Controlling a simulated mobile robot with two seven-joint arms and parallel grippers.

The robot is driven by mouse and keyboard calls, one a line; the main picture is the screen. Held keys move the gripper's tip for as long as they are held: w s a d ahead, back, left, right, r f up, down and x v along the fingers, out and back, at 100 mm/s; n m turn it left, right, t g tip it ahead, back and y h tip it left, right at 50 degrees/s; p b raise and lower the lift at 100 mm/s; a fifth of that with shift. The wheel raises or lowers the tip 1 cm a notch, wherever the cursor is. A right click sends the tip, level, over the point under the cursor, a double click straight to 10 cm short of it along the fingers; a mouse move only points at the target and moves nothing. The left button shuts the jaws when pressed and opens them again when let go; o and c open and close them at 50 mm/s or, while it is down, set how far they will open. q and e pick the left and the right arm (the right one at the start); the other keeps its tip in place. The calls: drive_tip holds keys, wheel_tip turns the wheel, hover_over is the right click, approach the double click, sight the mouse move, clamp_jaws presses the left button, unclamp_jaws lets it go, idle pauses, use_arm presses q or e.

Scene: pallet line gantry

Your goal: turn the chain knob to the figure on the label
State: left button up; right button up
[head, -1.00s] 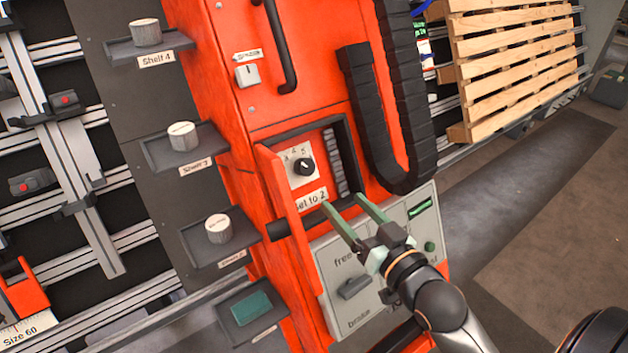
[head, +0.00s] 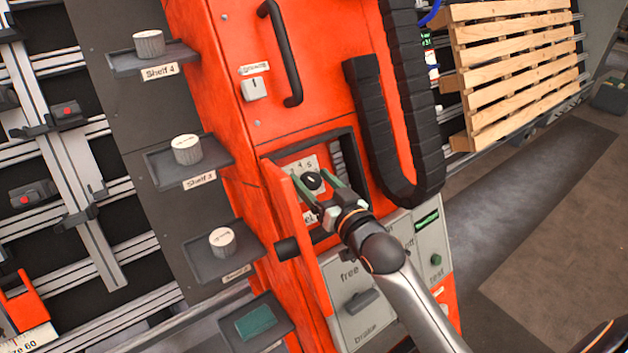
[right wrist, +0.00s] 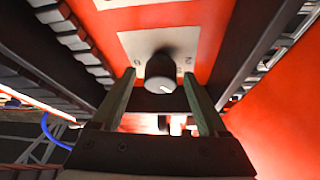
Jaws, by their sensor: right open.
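The black chain knob (head: 314,180) sits on a white dial plate (head: 305,163) inside a recess of the orange cabinet; it also shows in the right wrist view (right wrist: 161,72), with a white pointer mark. My right gripper (head: 312,174) is open, its green fingers on either side of the knob. In the right wrist view its fingertips (right wrist: 158,75) flank the knob with gaps at both sides. The label (head: 309,217) below the dial is mostly hidden by the gripper; earlier it read "Set to 2". Some dial figures are hidden.
An open orange door (head: 300,235) stands just left of the gripper. A black cable chain (head: 408,150) hangs to the right. A grey panel (head: 350,275) with a free/brake switch (head: 361,301) lies below.

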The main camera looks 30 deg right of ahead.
clamp_jaws()
idle(0.6)
